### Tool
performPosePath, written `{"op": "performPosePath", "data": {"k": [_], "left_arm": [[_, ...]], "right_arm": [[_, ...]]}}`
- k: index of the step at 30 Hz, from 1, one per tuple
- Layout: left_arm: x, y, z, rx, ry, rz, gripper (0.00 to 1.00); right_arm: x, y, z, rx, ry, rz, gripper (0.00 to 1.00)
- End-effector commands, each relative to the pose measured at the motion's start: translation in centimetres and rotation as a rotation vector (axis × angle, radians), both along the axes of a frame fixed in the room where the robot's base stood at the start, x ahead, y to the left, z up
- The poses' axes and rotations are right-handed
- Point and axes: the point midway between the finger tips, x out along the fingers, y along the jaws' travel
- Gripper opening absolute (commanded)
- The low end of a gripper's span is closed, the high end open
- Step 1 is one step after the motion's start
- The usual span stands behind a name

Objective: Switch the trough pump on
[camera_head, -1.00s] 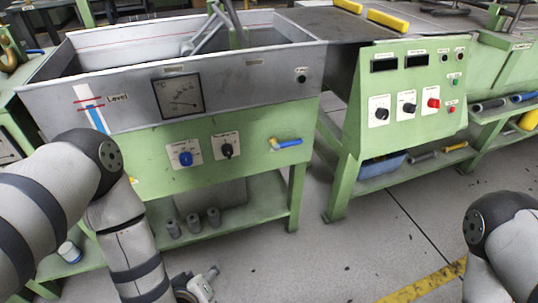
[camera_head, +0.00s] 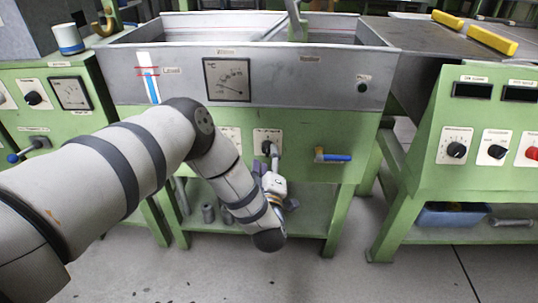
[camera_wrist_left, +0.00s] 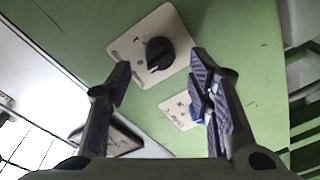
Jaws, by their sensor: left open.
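The grey metal trough (camera_head: 130,85) stands on a green frame in the head view. On its green front panel, a black rotary knob (camera_head: 267,147) sits on a white plate, and my left gripper (camera_head: 272,162) is just in front of it. In the left wrist view the black knob (camera_wrist_left: 158,53) shows between and beyond the tips of my open left gripper (camera_wrist_left: 163,80). No contact is visible. A blue knob (camera_wrist_left: 195,114) on its own white plate is partly hidden by a finger. The plates' lettering is too small to read. My right gripper is out of view.
A blue-handled valve (camera_head: 335,157) sticks out right of the black knob. A dial gauge (camera_head: 228,80) is on the trough wall above. Another green control cabinet (camera_head: 470,187) stands to the right, beyond a gap. Grey cylinders (camera_head: 208,213) stand on the lower shelf.

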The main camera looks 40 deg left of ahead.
Motion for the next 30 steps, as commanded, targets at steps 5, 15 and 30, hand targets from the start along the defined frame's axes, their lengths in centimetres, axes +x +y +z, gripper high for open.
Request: {"op": "performPosePath", "data": {"k": [5,15,30], "left_arm": [[2.2,1.6,-0.1,0.002,0.001,0.0,0.47],[2.7,2.0,0.0,0.001,0.003,-0.002,0.45],[2.7,1.9,0.0,0.02,0.015,-0.003,0.0]], "right_arm": [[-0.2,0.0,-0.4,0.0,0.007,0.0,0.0],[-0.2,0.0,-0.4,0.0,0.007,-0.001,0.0],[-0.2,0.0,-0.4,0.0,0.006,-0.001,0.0]]}}
